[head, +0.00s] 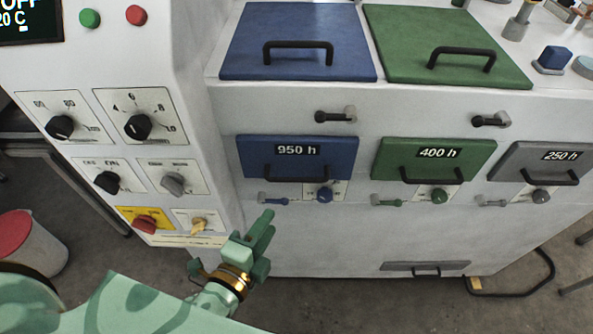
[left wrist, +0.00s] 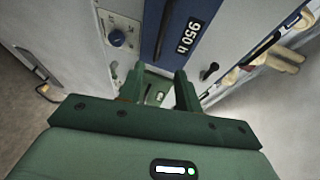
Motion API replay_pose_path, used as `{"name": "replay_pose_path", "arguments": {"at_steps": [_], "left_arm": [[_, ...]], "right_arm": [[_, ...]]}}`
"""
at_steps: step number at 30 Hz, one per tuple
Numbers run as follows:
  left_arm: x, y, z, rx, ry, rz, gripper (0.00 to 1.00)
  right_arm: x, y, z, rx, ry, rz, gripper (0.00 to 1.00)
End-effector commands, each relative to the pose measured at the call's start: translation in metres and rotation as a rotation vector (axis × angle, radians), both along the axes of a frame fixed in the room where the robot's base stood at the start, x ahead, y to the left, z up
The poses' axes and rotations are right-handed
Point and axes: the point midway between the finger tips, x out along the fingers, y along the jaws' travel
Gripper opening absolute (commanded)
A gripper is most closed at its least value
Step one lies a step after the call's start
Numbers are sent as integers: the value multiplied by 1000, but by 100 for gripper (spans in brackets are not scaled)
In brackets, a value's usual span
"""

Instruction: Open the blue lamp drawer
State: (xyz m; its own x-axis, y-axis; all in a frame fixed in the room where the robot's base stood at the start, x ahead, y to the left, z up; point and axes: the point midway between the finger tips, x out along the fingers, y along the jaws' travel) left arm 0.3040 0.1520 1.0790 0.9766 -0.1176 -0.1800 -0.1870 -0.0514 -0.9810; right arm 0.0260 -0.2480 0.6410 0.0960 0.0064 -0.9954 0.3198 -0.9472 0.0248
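The blue lamp drawer (head: 257,158) is in the front of the white machine, with a "950 h" label (head: 298,150). It looks shut. Its black bar handle (head: 299,179) hangs below the label. The drawer front also shows in the left wrist view (left wrist: 168,50). My right gripper is out of view.
A green drawer (head: 385,157) and a grey drawer (head: 512,158) sit to the right. Blue (head: 299,25) and green (head: 425,30) lids are above. A control panel (head: 85,135) stands at left. Black latches (head: 330,116) stick out above the drawers.

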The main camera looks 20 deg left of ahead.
Motion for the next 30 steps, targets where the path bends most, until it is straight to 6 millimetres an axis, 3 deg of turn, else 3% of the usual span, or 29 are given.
{"name": "replay_pose_path", "arguments": {"at_steps": [9, 18, 24, 30], "left_arm": [[68, -8, -10, 2, -3, 0, 34], [133, -16, -25, -1, 1, 0, 34], [151, -18, -29, -2, 2, 0, 34], [154, -18, -30, -2, 3, 0, 34]], "right_arm": [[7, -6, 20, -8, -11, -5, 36], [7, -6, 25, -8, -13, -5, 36], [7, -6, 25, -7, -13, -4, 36], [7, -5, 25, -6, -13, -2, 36]]}}
